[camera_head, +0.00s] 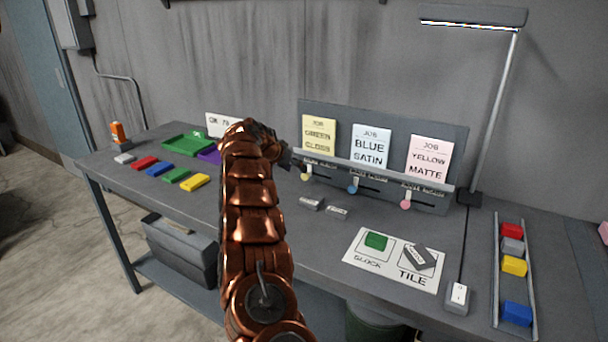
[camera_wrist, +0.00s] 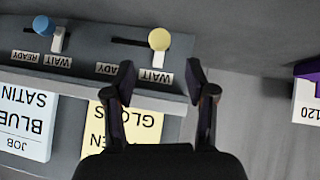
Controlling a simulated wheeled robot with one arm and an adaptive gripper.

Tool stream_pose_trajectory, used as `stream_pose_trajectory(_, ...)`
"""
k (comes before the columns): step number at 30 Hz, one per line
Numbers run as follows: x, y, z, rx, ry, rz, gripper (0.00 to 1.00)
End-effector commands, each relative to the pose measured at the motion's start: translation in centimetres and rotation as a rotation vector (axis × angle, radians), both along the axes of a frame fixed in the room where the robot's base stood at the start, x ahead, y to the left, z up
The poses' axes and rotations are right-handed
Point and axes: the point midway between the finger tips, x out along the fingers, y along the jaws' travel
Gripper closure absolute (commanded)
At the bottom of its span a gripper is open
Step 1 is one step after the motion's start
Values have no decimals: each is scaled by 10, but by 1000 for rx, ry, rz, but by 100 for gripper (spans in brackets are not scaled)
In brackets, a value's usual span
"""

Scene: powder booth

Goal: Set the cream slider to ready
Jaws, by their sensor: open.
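The cream slider (camera_head: 306,177) is the leftmost of the sliders on the upright panel, below the yellow job card. In the wrist view, which is upside down, its round cream knob (camera_wrist: 159,39) stands on a white stem at the WAIT end of a dark slot. A READY label (camera_wrist: 107,69) marks the slot's other end, on the left in this view. My gripper (camera_wrist: 161,76) is open and empty, its fingertips either side of the WAIT label, apart from the knob. In the head view my gripper (camera_head: 292,161) is beside the panel's left end, partly hidden by my arm.
Beside it are a blue slider (camera_head: 352,189) and a pink slider (camera_head: 406,204). Job cards stand above a ledge (camera_head: 375,172). Two small grey blocks lie on the bench below the panel. A lamp (camera_head: 495,110) stands at the right. Coloured blocks and a green tray (camera_head: 188,143) lie left.

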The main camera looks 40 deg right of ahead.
Motion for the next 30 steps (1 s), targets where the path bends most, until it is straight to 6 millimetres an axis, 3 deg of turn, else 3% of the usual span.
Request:
stream_pose_trajectory(18, 3, -47, -44, 1, 3, 0, 44)
stream_pose_trajectory(30, 5, -52, -50, 2, 1, 1, 44)
